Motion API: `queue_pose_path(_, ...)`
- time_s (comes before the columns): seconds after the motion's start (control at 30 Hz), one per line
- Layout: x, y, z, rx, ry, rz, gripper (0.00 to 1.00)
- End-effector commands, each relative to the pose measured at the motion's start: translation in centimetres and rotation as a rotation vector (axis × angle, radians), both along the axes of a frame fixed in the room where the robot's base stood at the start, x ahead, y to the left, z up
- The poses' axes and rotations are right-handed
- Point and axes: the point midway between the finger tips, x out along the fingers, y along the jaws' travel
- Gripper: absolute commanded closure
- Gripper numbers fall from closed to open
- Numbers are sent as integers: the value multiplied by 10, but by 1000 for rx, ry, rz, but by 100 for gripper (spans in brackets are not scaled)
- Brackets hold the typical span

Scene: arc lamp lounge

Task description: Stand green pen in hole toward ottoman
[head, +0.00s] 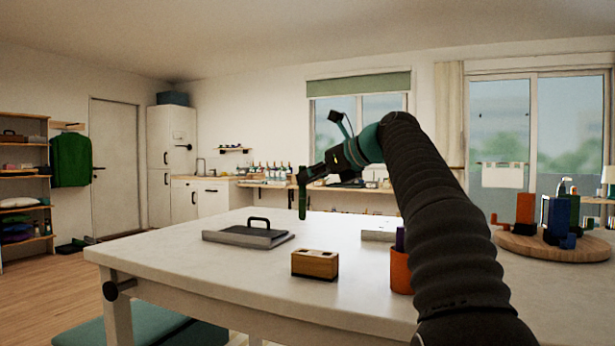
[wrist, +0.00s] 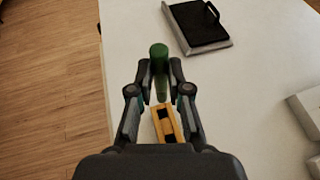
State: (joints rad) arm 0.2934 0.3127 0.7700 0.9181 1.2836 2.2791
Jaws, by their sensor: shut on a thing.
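My gripper (head: 303,178) is shut on the green pen (head: 302,203), which hangs about upright above the table in the head view. In the wrist view the green pen (wrist: 159,60) is between the fingertips of my gripper (wrist: 159,78). The wooden block (head: 315,268) stands on the table, with dark holes in its top. In the wrist view the block (wrist: 156,124) shows two dark holes below the pen in the picture, partly framed by the fingers. The pen is apart from the block. The teal ottoman (head: 160,328) is low at the table's near left side.
A dark tray with a handle (head: 235,236) lies behind the block. An orange cup (head: 401,272) with a purple item stands right of the block, partly behind my arm. A round wooden board (head: 520,247) with coloured holders is far right.

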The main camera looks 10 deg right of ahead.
Motion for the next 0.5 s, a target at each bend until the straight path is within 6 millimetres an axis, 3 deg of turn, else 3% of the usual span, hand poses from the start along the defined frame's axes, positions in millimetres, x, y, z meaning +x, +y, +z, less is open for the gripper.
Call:
queue_pose_path(0.27,-2,-1,-1,-6,6,-5,100)
queue_pose_path(0.5,-3,0,-20,-7,9,-4,100)
